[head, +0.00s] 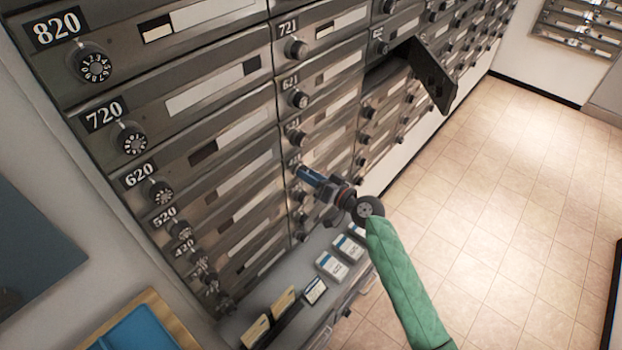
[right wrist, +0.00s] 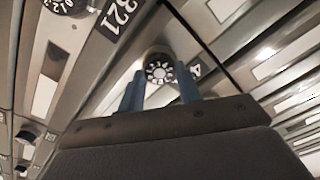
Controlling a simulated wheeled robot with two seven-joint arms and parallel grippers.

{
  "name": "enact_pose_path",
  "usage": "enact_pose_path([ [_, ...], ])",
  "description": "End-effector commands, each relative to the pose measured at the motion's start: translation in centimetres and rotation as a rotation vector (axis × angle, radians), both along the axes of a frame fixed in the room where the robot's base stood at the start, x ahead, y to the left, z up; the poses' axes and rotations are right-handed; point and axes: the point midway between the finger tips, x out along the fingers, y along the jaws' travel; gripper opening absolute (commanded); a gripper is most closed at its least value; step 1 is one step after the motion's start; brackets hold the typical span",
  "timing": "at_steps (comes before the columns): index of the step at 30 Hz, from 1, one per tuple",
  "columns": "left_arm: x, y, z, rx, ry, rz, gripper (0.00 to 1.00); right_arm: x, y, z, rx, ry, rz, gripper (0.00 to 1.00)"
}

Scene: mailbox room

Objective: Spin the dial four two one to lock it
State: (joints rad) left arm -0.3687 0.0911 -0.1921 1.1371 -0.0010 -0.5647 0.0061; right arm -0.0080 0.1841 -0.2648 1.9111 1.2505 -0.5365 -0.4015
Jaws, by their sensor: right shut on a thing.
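My right gripper (head: 306,173) reaches the second column of mailboxes, below the 721 and 621 rows. In the right wrist view its two blue fingers (right wrist: 160,82) are closed on either side of a round black dial with white marks (right wrist: 158,70). A label starting with 4 is beside this dial, partly hidden by a finger, so it appears to be the 421 dial. The 321 label (right wrist: 118,16) is near it. In the head view the gripper covers the held dial. The dial's set number is too small to read. My left gripper is not in view.
Similar dials stick out close by, such as those of 621 (head: 299,99) and 620 (head: 161,193). A mailbox door (head: 432,76) stands open at upper right. Cards (head: 332,266) stand on the ledge below. The tiled floor (head: 510,200) on the right is clear.

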Motion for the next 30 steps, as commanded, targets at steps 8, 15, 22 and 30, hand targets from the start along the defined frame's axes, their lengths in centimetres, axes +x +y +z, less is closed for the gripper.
enact_pose_path([
  [8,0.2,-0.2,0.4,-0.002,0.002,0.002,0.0,0.1,0.0,0.1,0.186,0.184,0.0,0.11],
  [15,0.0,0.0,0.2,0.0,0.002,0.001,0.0,0.1,-0.1,0.1,0.347,0.346,0.0,0.11],
  [22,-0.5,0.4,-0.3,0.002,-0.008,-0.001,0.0,0.2,-0.1,0.1,0.503,0.501,-0.001,0.11],
  [30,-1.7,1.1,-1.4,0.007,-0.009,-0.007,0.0,0.2,-0.1,0.1,0.685,0.684,-0.001,0.11],
])
